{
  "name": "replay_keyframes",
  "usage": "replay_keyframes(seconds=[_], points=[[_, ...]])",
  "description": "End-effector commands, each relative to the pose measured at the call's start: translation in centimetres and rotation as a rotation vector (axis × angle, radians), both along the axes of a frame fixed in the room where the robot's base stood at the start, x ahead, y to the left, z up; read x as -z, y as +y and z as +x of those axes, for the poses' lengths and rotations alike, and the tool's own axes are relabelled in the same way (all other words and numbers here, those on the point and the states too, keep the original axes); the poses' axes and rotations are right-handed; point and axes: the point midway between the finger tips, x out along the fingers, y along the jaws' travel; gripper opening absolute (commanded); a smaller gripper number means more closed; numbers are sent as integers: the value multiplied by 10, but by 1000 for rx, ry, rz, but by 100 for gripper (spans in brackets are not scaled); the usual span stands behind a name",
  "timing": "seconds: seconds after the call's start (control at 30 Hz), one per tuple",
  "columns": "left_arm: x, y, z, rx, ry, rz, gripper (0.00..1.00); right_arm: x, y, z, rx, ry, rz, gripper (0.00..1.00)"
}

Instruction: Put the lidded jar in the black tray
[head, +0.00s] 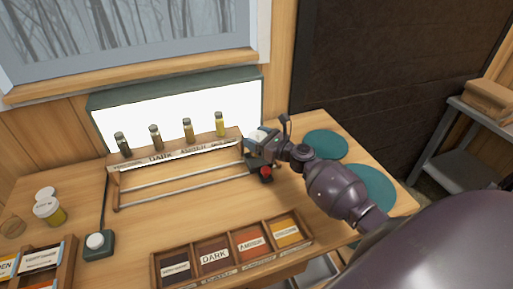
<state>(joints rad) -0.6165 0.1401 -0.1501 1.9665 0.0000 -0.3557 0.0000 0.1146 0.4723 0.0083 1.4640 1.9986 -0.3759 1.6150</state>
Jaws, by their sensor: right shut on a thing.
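A jar with a white lid and yellow contents (49,211) stands at the far left of the table in the head view. My right gripper (257,152) is at the right end of the rack, far from that jar. It is shut on a small pale thing (261,134), mostly hidden by the gripper; I cannot tell what it is. A wooden tray has several coloured compartments at the front of the table; its leftmost compartment is black (175,271), with a white label. My left gripper is not in view.
Several small bottles (188,130) stand in front of a bright light panel (180,108), behind the metal-railed rack (185,179). A white knob on a green base (96,242) is at front left. Teal round mats (325,144) lie at right. Another labelled wooden box (62,270) is at lower left.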

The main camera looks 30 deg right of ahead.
Motion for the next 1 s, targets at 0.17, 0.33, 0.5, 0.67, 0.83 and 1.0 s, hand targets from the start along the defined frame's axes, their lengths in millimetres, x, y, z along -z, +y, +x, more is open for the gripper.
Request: replay_keyframes(seconds=[0.17,0.33,0.5,0.67,0.83,1.0], points=[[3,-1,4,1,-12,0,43,27,0,0,1,2,5,36],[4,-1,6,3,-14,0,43,36,0,0,0,-1,1,36],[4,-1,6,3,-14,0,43,35,0,0,0,-1,1,36],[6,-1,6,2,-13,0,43,38,0,0,0,-1,1,36],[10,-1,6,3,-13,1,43,43,0,0,0,0,1,36],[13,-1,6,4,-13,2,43,49,1,-1,0,4,2,36]])
